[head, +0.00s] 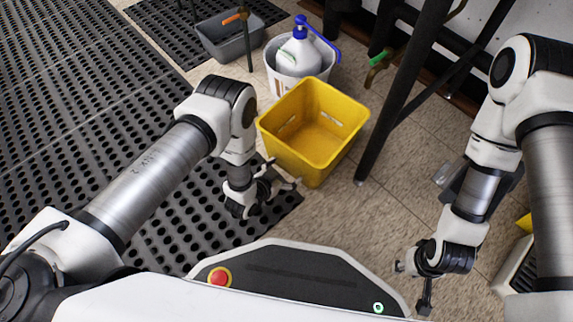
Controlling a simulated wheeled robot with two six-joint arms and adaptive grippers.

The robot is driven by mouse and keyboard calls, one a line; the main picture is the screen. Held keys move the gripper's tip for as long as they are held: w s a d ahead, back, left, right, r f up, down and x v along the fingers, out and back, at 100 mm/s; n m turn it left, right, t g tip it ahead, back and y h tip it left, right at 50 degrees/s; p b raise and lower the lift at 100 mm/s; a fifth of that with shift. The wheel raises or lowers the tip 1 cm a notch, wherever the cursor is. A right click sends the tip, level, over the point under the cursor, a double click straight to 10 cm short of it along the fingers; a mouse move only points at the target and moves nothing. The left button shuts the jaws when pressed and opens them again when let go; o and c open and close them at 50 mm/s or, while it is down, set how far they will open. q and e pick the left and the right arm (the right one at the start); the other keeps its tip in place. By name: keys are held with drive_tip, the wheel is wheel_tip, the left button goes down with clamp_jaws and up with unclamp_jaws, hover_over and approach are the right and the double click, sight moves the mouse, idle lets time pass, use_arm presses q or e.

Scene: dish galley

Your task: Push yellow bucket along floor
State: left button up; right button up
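The yellow bucket (300,163) is a square, open-topped tub with slots in its walls. It stands upright on the tiled floor at the upper middle and looks empty. My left gripper (280,177) is low by the bucket's near left side, with its fingers apart and nothing seen between them. I cannot tell whether it touches the bucket wall. My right gripper (413,285) hangs at the lower right, away from the bucket, with its fingers spread and empty.
A white bucket (284,87) holding a blue-capped jug (298,55) stands directly behind the yellow bucket. A grey tub (230,40) is farther back left. A dark table leg (385,130) is close on the right.

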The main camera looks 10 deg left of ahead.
use_arm(q)
drive_tip(key=shift+s+a+r+p, duration=0.15)
drive_tip(key=shift+s+a+p, duration=0.5)
drive_tip(key=shift+s, duration=0.15)
drive_tip(key=shift+s+a+r+p, duration=0.15)
drive_tip(key=shift+s+a+p, duration=0.45)
drive_tip(key=shift+s, duration=0.15)
drive_tip(key=shift+s+a, duration=0.25)
drive_tip(key=shift+s, duration=0.05)
drive_tip(key=s+a+p, duration=0.2)
drive_tip(key=shift+s+r, duration=0.15)
drive_tip(key=shift+s, duration=0.2)
drive_tip(key=shift+s+a, duration=0.35)
drive_tip(key=shift+s, duration=0.05)
drive_tip(key=s+a+p, duration=0.2)
drive_tip(key=s, duration=0.1)
drive_tip(key=shift+s+a+r, duration=0.1)
drive_tip(key=shift+a+r, duration=0.1)
drive_tip(key=shift+a, duration=0.05)
drive_tip(key=shift+s+a, duration=0.1)
drive_tip(key=shift+s, duration=0.05)
